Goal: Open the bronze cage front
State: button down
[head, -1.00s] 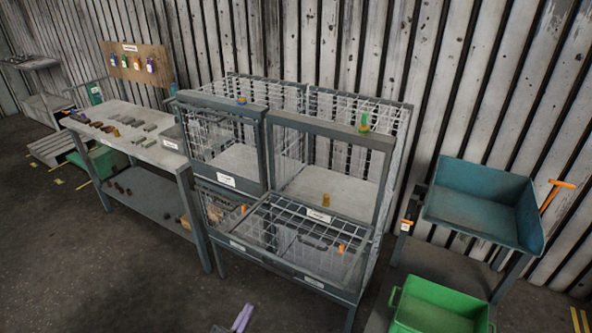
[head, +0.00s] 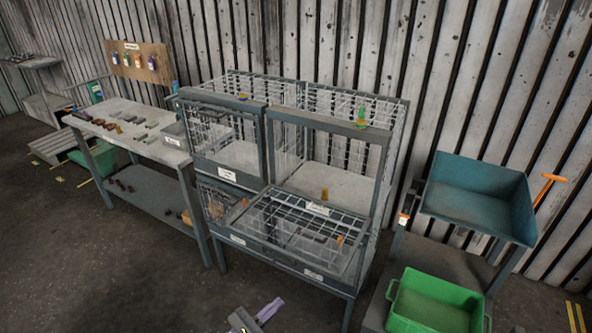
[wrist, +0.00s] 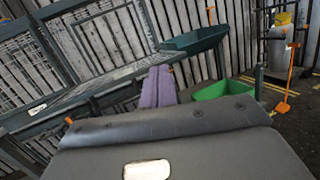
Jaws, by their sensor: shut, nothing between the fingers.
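A grey steel cage unit (head: 268,138) with wire-mesh fronts stands in the middle of the head view. Its upper left front (head: 222,140) looks shut. The upper right opening shows a small bronze-yellow piece (head: 324,194) at its lower edge. A mesh panel (head: 285,222) lies low at the front right, with an orange piece (head: 340,240) on it. The labels are too small to read, so I cannot tell which front is named bronze. My gripper (head: 270,309), with purple fingers, is shut and empty, in front of and below the cage, apart from it. The fingers also show in the wrist view (wrist: 158,87).
A workbench (head: 140,143) with small parts stands left of the cage. On the right are a teal tray (head: 470,205) on a stand and a green bin (head: 435,305). A green piece (head: 361,123) sits on the cage's top frame. The floor in front is clear.

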jog(key=s+d+r+m+g+y, duration=0.1)
jog(key=s+d+m+g+y, duration=0.1)
jog(key=d+m+g, duration=0.45)
jog(key=s+d+r+m+g+y, duration=0.2)
jog(key=d+m+g, duration=0.3)
jog(key=d+g, duration=0.25)
jog(key=s+d+r+m+t+y, duration=0.1)
jog(key=d+r+m+y, duration=0.2)
jog(key=r+m+y, duration=0.2)
jog(key=s+d+r+m+t+y, duration=0.1)
jog(key=d+r+m+y, duration=0.3)
jog(key=r+m, duration=0.4)
jog(key=shift+s+r+m+t+y, duration=0.25)
jog(key=shift+s+m+t+y, duration=0.15)
jog(key=shift+s+y, duration=0.45)
jog(key=shift+w, duration=0.1)
